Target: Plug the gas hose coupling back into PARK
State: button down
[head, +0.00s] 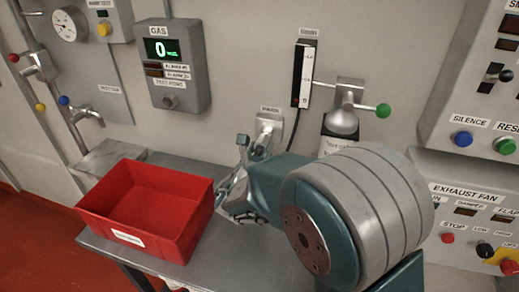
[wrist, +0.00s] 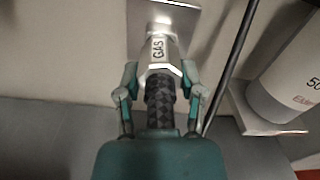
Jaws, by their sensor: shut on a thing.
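My gripper (wrist: 162,88) is shut on the gas hose coupling (wrist: 159,62), a silver fitting lettered GAS with dark braided hose (wrist: 160,103) behind it. One finger lies on each side. The coupling points at a bright metal plate (wrist: 143,28) on the wall. I cannot tell whether its front end is inside the fitting there or just before it. In the head view my gripper (head: 234,192) is low by the wall, above the bench, partly behind my arm. A metal wall fitting (head: 268,128) with a small unreadable label stands just above and right of it. The coupling cannot be made out there.
A red open bin (head: 128,238) stands on the grey bench left of my gripper. A labelled cylinder (head: 337,138) under a green-knobbed valve stands right. A thin dark cable (wrist: 232,65) runs close to the right finger. The GAS display (head: 172,65) reads 0.

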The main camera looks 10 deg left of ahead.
jog(key=shift+c, duration=0.6)
grip_release()
jog(key=s+a, duration=0.1)
jog(key=s, duration=1)
jog(key=shift+s+a, duration=0.4)
